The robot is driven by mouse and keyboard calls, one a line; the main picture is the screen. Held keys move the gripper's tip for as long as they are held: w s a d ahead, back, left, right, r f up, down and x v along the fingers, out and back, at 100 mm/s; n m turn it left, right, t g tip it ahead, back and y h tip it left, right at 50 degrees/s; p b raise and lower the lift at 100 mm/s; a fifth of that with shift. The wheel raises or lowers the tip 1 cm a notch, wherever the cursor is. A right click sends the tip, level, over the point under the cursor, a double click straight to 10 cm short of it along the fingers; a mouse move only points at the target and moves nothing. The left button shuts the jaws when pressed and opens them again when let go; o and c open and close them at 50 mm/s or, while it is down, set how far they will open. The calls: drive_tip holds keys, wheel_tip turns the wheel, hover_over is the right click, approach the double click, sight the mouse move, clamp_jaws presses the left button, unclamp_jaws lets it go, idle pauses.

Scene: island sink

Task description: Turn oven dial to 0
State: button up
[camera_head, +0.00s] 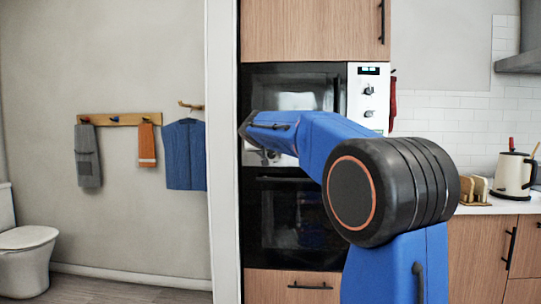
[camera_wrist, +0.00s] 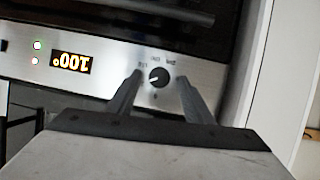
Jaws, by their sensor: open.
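The oven dial (camera_wrist: 159,78) is a small round black knob on the silver oven panel (camera_wrist: 110,50), under printed numbers. Its small pale mark appears to point to the lower left in the wrist view. The oven display (camera_wrist: 71,62) reads 100°, upside down in the picture. My gripper (camera_wrist: 160,75) is open, with one finger on each side of the dial and visible gaps between. I cannot tell how close the fingertips are to the panel. In the head view, my arm hides the dial, and the black oven door (camera_head: 285,225) shows below it.
A microwave (camera_head: 290,90) sits above the oven, with its own knobs (camera_head: 368,90) at the right. A wooden drawer (camera_head: 290,287) lies below. A white wall edge (camera_head: 222,150) stands close on the left. A kettle (camera_head: 514,174) stands on the right counter.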

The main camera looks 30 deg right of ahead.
drive_tip(key=shift+w+d+f, duration=0.25)
drive_tip(key=shift+w+d, duration=0.2)
drive_tip(key=shift+w, duration=0.05)
drive_tip(key=shift+c, duration=0.2)
drive_tip(key=c, duration=1)
drive_tip(key=shift+n, duration=0.3)
drive_tip(key=n+h, duration=0.1)
drive_tip(key=n, duration=0.1)
drive_tip(key=n+g+h, duration=0.1)
drive_tip(key=shift+w+a+f+n+h, duration=0.15)
drive_tip(key=shift+a+n+h, duration=0.05)
drive_tip(key=shift+n+h, duration=0.2)
drive_tip(key=n+h, duration=0.2)
drive_tip(key=n, duration=0.2)
drive_tip(key=shift+a+f+g, duration=0.1)
drive_tip(key=shift+f+g, duration=0.05)
drive_tip(key=shift+g, duration=0.15)
drive_tip(key=shift+h, duration=0.3)
